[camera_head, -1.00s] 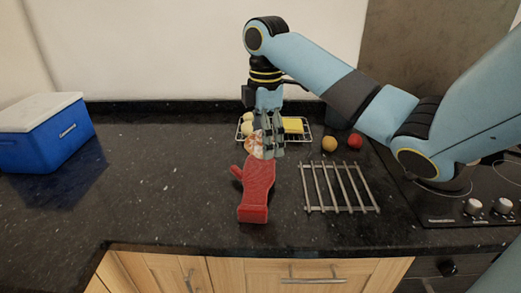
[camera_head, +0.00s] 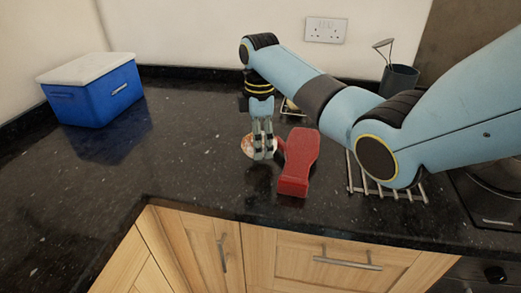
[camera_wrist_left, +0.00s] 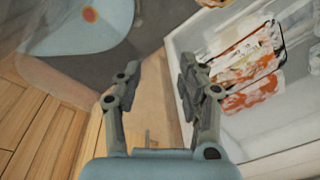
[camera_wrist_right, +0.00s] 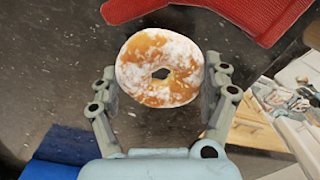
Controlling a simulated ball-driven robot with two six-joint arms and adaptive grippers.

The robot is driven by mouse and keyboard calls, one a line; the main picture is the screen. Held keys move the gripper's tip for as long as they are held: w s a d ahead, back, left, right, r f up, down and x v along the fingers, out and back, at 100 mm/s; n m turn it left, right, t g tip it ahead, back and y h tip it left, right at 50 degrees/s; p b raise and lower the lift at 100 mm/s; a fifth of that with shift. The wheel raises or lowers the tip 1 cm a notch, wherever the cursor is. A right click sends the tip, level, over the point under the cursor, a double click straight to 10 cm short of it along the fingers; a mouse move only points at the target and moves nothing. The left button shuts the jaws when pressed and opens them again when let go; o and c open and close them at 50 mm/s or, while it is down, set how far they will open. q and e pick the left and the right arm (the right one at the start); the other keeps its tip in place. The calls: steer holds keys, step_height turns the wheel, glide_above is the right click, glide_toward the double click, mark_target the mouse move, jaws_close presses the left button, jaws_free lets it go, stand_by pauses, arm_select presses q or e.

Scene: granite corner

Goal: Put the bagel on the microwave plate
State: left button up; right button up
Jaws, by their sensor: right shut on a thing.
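The bagel (camera_wrist_right: 160,68), golden with white powder, sits between the fingers of my right gripper (camera_wrist_right: 160,88) in the right wrist view. In the head view the bagel (camera_head: 247,146) shows beside and behind the fingers of that gripper (camera_head: 263,155), which is shut on it above the counter, left of the red oven mitt. My left gripper (camera_wrist_left: 155,95) shows only in its own wrist view, with its fingers apart and nothing between them. I cannot make out a microwave plate in any view.
The red oven mitt (camera_head: 298,165) lies just right of the bagel. A metal rack (camera_head: 405,192) is partly behind my right arm. A blue cool box (camera_head: 95,95) stands at left. The counter between is clear. Food packs (camera_wrist_left: 255,60) lie in a white compartment near my left gripper.

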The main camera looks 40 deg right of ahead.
mark_target(260, 161)
steer(key=shift+f, duration=1.8)
steer(key=shift+f, duration=0.1)
steer(key=o, duration=0.6)
